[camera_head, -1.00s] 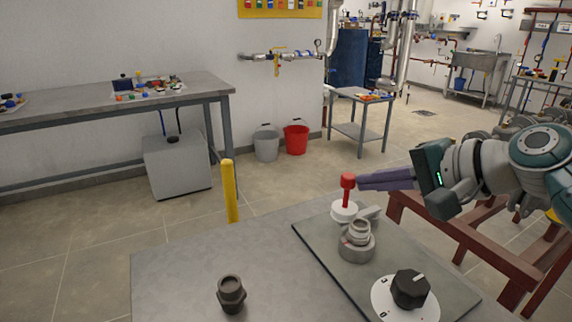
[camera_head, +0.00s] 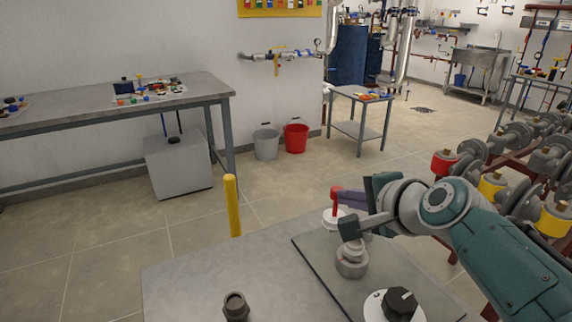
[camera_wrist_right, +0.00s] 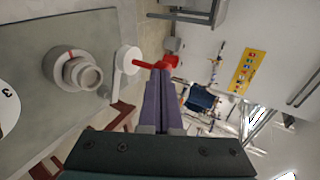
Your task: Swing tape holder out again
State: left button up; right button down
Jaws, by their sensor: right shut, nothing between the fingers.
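The tape holder is a small swinging arm on the dark plate. It carries a white roll (camera_head: 333,217) with a red post and knob (camera_head: 337,201) on top. In the right wrist view, the white roll (camera_wrist_right: 129,60) and red knob (camera_wrist_right: 169,62) sit at the tip end of my fingers. My right gripper (camera_head: 347,196) is shut and empty, its purple fingers just right of the red post. The fingertips (camera_wrist_right: 160,72) appear against the red part; contact is hard to confirm. A grey threaded fitting (camera_head: 352,259) stands beside the roll. My left gripper is out of view.
A black knob (camera_head: 399,303) on a white dial stands near the front of the plate (camera_head: 322,267). A loose dark fitting (camera_head: 236,307) stands on the grey table (camera_head: 190,290). A yellow post (camera_head: 232,205) rises at the table's back edge. Rack weights (camera_head: 490,186) stand right.

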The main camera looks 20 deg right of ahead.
aim_at(336, 187)
jog(key=shift+w, duration=1.25)
jog(key=shift+w+d+b, duration=0.25)
jog(key=shift+w+b, duration=0.3)
jog(key=shift+w, duration=0.45)
jog(key=shift+a, duration=0.1)
